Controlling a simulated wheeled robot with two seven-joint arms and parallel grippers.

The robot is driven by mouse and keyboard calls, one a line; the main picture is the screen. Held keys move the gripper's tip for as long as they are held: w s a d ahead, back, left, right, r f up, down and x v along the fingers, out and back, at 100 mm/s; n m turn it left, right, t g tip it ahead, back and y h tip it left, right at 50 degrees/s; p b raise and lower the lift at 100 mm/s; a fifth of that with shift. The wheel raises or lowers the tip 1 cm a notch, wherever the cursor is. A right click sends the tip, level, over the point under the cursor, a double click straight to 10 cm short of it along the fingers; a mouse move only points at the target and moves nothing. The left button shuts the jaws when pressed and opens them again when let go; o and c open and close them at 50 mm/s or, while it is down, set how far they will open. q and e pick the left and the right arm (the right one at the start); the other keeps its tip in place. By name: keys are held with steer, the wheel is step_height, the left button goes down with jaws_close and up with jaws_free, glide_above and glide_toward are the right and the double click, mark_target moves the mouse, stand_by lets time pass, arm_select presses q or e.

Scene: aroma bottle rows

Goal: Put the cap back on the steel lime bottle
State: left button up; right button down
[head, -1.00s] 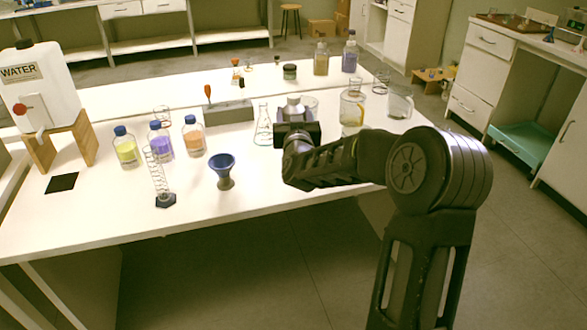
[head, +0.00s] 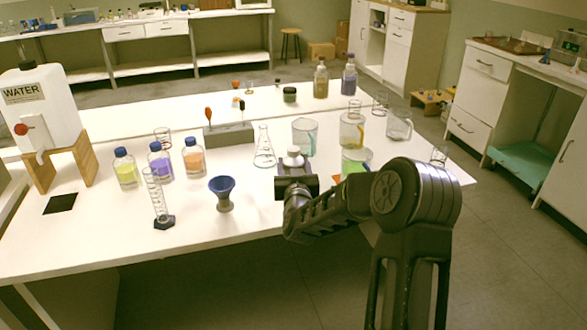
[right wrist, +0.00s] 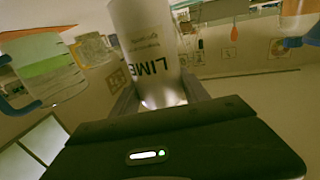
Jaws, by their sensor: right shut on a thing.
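My right gripper (head: 296,180) is shut on the steel lime bottle (head: 293,159), near the middle right of the white table. In the right wrist view the bottle (right wrist: 148,45) is a pale grey cylinder with the dark word LIME, standing between the fingers; its far end is cut off by the frame. In the head view only its pale rounded top and grey upper body show; the gripper hides the rest. I cannot pick out a separate cap with certainty, or tell whether the bottle's top is covered. My left gripper is not in view.
A beaker with green liquid (head: 356,158) stands close right of the bottle, with another beaker (head: 304,134) behind it. A conical flask (head: 264,150) and blue funnel (head: 222,192) are to the left. Blue-capped bottles stand farther left. The front table strip is fairly clear.

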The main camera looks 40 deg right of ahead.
steer(key=shift+f, duration=0.35)
steer(key=shift+f, duration=0.15)
steer(key=c, duration=1)
jaws_free()
steer(key=shift+f, duration=0.1)
steer(key=o, duration=0.4)
steer(key=shift+o, duration=0.2)
steer(key=shift+r, duration=0.2)
steer(key=v, duration=1.2)
steer(key=shift+b, duration=0.4)
